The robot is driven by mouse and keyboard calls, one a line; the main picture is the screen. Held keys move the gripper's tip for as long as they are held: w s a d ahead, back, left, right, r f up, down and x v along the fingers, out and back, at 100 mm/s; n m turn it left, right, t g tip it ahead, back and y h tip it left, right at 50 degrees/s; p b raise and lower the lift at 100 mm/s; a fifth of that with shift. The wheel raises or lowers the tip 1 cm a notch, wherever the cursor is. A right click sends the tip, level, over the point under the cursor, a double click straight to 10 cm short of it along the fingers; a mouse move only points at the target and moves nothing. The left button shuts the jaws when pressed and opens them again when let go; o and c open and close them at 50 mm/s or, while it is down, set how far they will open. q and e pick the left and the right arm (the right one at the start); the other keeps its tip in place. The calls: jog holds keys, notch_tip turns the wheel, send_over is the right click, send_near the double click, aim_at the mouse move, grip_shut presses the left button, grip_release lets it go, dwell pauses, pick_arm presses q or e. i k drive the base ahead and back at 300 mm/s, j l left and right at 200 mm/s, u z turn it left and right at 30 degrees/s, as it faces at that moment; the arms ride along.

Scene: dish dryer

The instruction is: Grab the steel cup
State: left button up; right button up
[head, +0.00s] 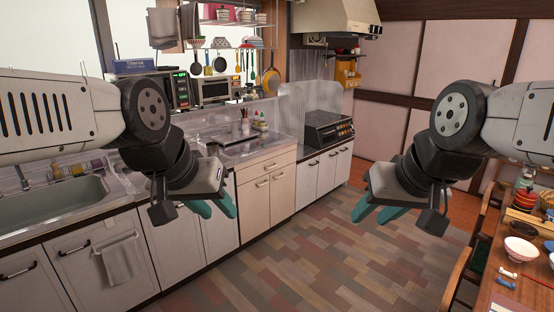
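I cannot make out a steel cup for certain in the head view. My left gripper (214,207) hangs in the air in front of the kitchen counter, its teal fingers apart with nothing seen between them. My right gripper (374,212) hangs above the open floor, left of the dining table (508,292). Its teal fingers are also apart and it looks empty. Both arms hide parts of the counter and the room behind them.
A sink (50,208) is set in the counter at the left. A black stove (327,129) stands further back. A white bowl (521,249) and red bowls (526,198) are on the table at the right. The wood-patterned floor (300,250) between counter and table is clear.

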aim_at(212, 147)
jog(key=i+l+u, duration=0.1)
jog(key=i+u, duration=0.25)
jog(key=i, duration=0.2)
jog(key=i+l+u, duration=0.35)
jog(key=i, duration=0.15)
jog(key=i+l+u, duration=1.15)
jog(key=l+u, duration=0.15)
jog(key=i+l, duration=0.15)
jog(key=l, duration=0.25)
jog(key=i+l+u, duration=0.1)
jog(key=l, duration=0.25)
